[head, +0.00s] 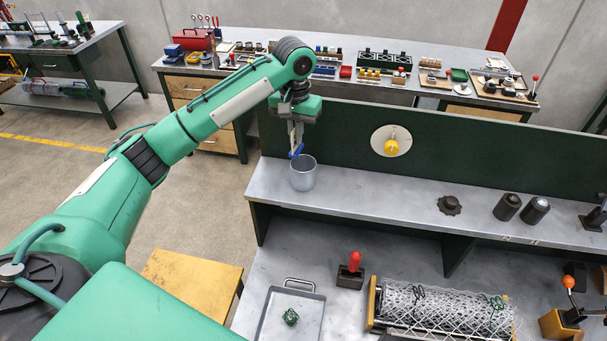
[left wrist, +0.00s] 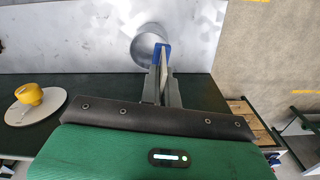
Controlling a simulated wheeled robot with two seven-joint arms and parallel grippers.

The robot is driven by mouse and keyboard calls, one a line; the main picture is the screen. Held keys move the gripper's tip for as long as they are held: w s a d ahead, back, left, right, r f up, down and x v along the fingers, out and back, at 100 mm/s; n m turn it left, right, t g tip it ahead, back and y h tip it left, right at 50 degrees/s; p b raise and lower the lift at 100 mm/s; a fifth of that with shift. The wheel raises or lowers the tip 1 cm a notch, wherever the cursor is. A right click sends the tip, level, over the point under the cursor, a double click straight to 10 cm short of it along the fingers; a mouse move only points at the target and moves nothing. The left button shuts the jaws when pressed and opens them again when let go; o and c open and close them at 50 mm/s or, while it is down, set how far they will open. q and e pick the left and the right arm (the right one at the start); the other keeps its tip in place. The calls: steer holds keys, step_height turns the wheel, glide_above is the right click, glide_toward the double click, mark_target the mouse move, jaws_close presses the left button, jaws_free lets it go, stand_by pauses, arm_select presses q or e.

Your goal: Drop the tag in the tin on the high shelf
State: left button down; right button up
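The tin (head: 303,175) is a grey, open-topped cylinder at the left end of the high shelf (head: 375,194). It also shows in the left wrist view (left wrist: 143,47), partly hidden behind my fingers. My left gripper (head: 296,148) points down above the tin's rim, near its back left side. Its grey fingers (left wrist: 163,72) are shut on a small blue tag (left wrist: 161,48) with a pale part between them. In the head view the tag (head: 296,153) hangs at the fingertips, close to the rim and apparently still above it. My right gripper is not in view.
A dark green back panel (head: 345,131) with a yellow knob (head: 391,146) rises behind the shelf. Dark cylinders (head: 507,207) and a dark knobbed part (head: 449,205) stand farther right. Below are a tray (head: 265,318), a red-handled tool (head: 353,268) and a wire mesh roll (head: 440,308).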

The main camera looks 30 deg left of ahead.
arm_select(q)
steer(key=shift+f, duration=0.2)
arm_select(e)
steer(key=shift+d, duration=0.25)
arm_select(q)
steer(key=c, duration=1.6)
jaws_free()
steer(key=shift+r, duration=0.15)
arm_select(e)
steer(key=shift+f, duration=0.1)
